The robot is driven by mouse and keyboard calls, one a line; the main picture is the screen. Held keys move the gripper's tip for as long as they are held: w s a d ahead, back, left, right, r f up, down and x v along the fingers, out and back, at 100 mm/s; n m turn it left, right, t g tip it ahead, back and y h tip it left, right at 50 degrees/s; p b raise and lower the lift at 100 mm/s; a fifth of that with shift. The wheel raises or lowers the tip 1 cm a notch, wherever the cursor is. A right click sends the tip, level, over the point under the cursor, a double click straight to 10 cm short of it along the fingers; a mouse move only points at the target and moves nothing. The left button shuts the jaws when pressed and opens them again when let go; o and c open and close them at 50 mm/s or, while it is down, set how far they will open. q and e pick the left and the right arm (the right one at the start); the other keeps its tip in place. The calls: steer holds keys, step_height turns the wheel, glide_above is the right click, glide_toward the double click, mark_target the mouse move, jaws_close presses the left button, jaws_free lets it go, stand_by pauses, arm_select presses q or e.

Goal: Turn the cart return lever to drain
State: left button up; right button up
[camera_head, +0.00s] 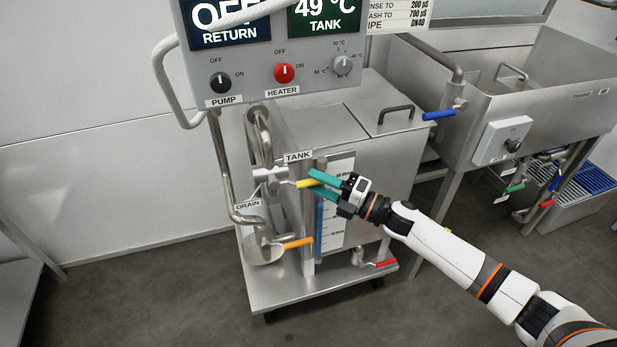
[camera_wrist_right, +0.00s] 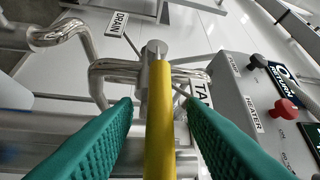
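The yellow return lever (camera_head: 303,184) sticks out to the right from the cart's pipe valve, between the TANK label (camera_head: 298,156) and the DRAIN label (camera_head: 248,204). Its handle points toward the tank side. My right gripper (camera_head: 312,182) reaches in from the right with its teal fingers apart, one above and one below the lever's end. In the right wrist view the yellow lever (camera_wrist_right: 160,130) runs between the two fingers, with a gap on each side. The fingers do not appear to touch it. My left gripper is out of view.
An orange lever (camera_head: 298,243) sits lower on the cart and a red lever (camera_head: 380,263) near its base. The control panel (camera_head: 280,75) hangs above. A steel sink (camera_head: 530,90) with a blue lever (camera_head: 438,115) stands to the right. The floor at left is clear.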

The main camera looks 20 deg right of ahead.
steer(key=shift+x, duration=1.45)
steer(key=shift+c, duration=0.4)
jaws_close()
